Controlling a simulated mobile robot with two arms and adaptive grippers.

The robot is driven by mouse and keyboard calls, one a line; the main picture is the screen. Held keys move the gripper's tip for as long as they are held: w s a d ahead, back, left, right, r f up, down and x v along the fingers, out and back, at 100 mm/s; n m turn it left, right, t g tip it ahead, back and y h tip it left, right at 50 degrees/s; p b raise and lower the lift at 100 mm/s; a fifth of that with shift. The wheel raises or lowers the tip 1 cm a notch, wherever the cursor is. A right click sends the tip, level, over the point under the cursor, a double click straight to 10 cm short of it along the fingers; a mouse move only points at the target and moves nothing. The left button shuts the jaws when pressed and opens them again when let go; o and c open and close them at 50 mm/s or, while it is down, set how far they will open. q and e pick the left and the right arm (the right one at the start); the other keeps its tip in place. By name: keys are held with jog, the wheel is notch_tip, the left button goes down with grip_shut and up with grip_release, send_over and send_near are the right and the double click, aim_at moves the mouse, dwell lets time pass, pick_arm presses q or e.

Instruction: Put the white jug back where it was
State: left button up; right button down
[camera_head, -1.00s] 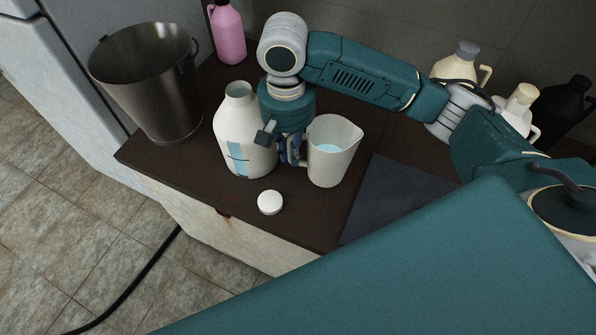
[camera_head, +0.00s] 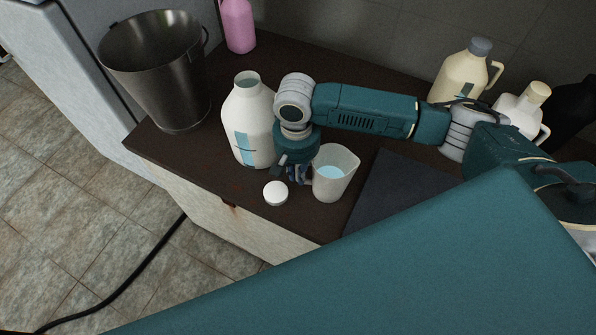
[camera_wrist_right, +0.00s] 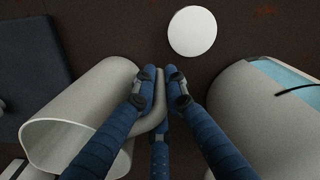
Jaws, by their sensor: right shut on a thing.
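The white jug (camera_head: 333,178), an open pitcher with a pouring lip and pale blue inside, is upright at the counter's front, right of the white bottle. It looks on or just above the counter; contact is hard to tell. My right gripper (camera_head: 299,173) is between bottle and jug, shut on the jug's handle. In the right wrist view the fingers (camera_wrist_right: 161,88) close around the handle, with the jug's body (camera_wrist_right: 100,88) on the left. My left gripper is not in view.
The open white bottle (camera_head: 246,115) with a blue label stands close left of my gripper. A white cap (camera_head: 275,193) lies in front. A steel bucket (camera_head: 157,80) and pink bottle (camera_head: 238,25) are left; a cream jug (camera_head: 462,75) is back right. A dark mat (camera_head: 395,185) lies right.

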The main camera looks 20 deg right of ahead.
jog(key=c, duration=1.8)
grip_release()
jog(key=shift+f, duration=0.1)
notch_tip(320, 180, up, 12)
jog(key=shift+a+r+b, duration=0.15)
jog(key=shift+r+b, duration=0.05)
jog(key=shift+b, duration=0.2)
jog(key=shift+s+f, duration=0.1)
